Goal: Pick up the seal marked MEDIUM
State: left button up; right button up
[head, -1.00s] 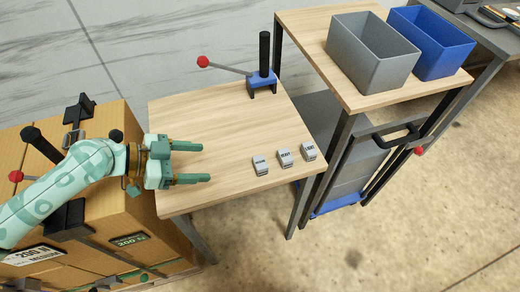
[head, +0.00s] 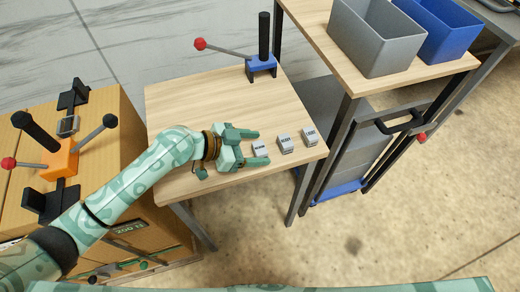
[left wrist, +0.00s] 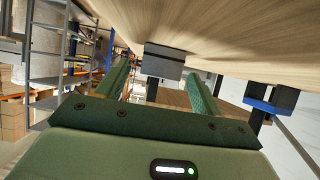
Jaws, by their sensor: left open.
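Three small grey seals stand in a row on the light wood table (head: 190,105): a left one (head: 261,149), a middle one (head: 285,144) and a right one (head: 309,135). The left seal's label seems the longest, perhaps MEDIUM, but the print is too small to be sure. My left gripper (head: 257,147) is open, low over the table, with its fingers on either side of the left seal. In the left wrist view, this grey block (left wrist: 163,65) shows between the spread fingers, apart from both. My right gripper is out of sight.
A blue-based lever clamp (head: 262,64) with a red knob stands at the table's back. A higher shelf at right holds a grey bin (head: 375,45) and a blue bin (head: 440,35). The middle seal stands close beyond my fingertips. The table's left part is clear.

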pick_arm(q)
jog(key=c, duration=1.1)
jog(key=shift+o, duration=0.2)
